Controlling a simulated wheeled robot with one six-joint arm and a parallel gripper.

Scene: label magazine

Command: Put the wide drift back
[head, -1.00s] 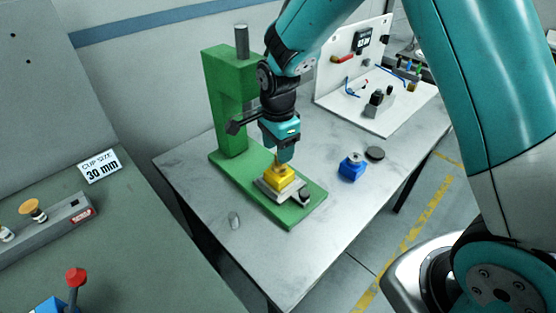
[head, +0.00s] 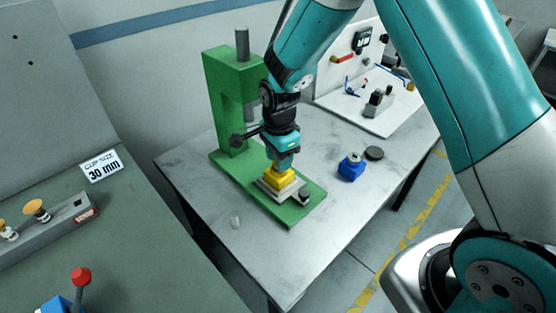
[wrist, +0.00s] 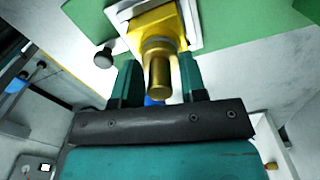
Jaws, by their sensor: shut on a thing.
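A brass pin (wrist: 159,77), which I take to be the wide drift, stands between the two fingers of my gripper (wrist: 160,80) in the wrist view. My gripper (head: 281,163) is shut on it, just above a yellow block (head: 279,177). The block also shows in the wrist view (wrist: 150,27). It sits in a light grey holder (head: 284,193) on the green press base (head: 304,211). Where the pin's far end meets the block, I cannot tell whether it is seated inside. In the head view the fingers mostly hide the pin.
The green press column (head: 222,90) stands close behind my gripper, with a black lever (head: 242,139). A blue block (head: 351,168) and a dark disc (head: 374,153) lie right. A white board (head: 350,112) stands behind.

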